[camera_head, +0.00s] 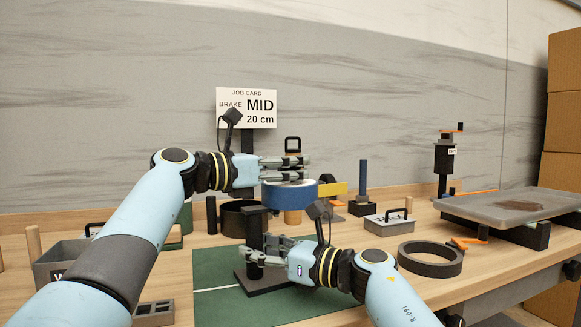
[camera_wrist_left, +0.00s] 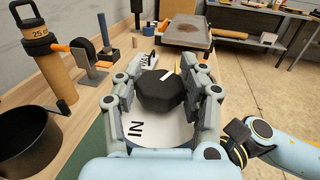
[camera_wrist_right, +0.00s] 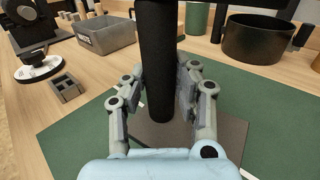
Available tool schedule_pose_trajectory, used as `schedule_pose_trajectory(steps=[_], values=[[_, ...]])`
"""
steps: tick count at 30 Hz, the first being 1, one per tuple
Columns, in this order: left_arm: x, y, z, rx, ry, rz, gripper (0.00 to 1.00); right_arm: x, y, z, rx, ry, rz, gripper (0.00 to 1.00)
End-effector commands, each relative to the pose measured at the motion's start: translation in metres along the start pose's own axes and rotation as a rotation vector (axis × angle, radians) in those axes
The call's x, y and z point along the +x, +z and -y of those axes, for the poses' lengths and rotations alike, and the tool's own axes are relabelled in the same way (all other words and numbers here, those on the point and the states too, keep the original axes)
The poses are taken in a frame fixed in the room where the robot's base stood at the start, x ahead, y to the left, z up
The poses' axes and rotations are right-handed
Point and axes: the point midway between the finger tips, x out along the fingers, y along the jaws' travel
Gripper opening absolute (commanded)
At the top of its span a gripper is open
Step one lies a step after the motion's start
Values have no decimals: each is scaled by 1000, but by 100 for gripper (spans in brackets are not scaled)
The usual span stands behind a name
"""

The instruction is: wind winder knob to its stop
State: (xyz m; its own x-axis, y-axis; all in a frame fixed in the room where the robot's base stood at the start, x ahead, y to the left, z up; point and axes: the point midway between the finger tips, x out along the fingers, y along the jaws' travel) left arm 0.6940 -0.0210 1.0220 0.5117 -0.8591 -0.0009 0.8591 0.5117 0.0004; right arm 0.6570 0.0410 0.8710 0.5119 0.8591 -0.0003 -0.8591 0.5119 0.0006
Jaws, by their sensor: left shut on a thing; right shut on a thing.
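The winder knob (camera_wrist_left: 160,92) is a black faceted knob with a white mark. It sits over a white dial face (camera_wrist_left: 165,132) lettered "IN". My right gripper (camera_head: 254,248) is shut on a black upright post (camera_wrist_right: 157,70), which also shows in the head view (camera_head: 254,226). The post stands on a dark base plate (camera_wrist_right: 222,133).
A green mat (camera_head: 215,270) lies under the base plate. A dark round pan (camera_wrist_right: 258,38) stands behind. A job card (camera_head: 247,108) reads "BRAKE MID 20 cm". A black ring (camera_head: 430,260), a grey box (camera_head: 388,226) and a stained tray (camera_head: 470,209) are at the right.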

Motion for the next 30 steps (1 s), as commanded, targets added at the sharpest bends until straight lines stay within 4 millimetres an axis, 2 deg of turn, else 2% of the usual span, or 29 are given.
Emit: schedule_pose_trajectory(steps=[6, 15, 16, 21, 30], values=[[-1, -2, 0, -1, 124, -2, 8, -1, 0, 2, 0, -4, 0, 0], [-2, -2, -1, -1, 132, -2, 9, -1, 0, 2, -1, -5, 0, 0], [-2, -2, -1, -1, 131, -2, 43, -1, 0, 2, -1, -5, 0, 0], [-1, -1, -1, -1, 130, -1, 65, -1, 0, 2, -1, -4, 0, 0], [-3, -1, 0, -1, 130, 0, 67, 0, 0, 1, -1, -2, 0, 0]])
